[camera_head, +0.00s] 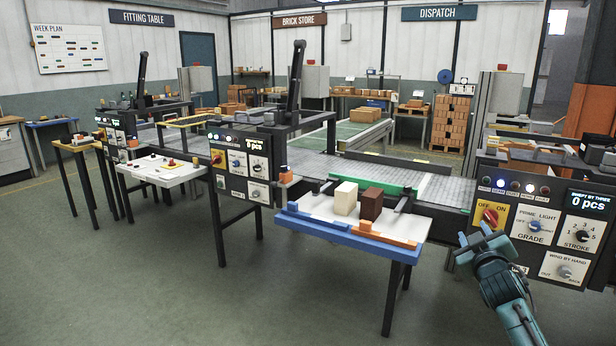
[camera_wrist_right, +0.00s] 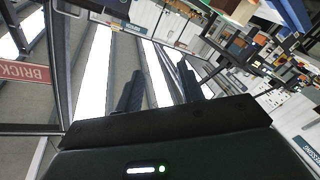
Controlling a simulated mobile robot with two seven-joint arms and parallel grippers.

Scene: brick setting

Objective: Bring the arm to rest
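My right arm (camera_head: 505,292) reaches up from the lower right in the head view. Its right gripper (camera_head: 481,240) is in front of the right-hand control panel (camera_head: 540,225), close to the red and yellow off/on switch (camera_head: 490,216); I cannot tell whether it touches the panel. In the right wrist view the right gripper (camera_wrist_right: 159,88) has its two dark fingers spread apart with nothing between them. My left gripper is not in view.
A white table (camera_head: 322,207) with blue and orange edging carries a cream block (camera_head: 345,198) and a dark brown block (camera_head: 371,204). A conveyor (camera_head: 435,184) runs behind it. Another control panel (camera_head: 241,164) stands left. The floor (camera_head: 170,290) at front left is clear.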

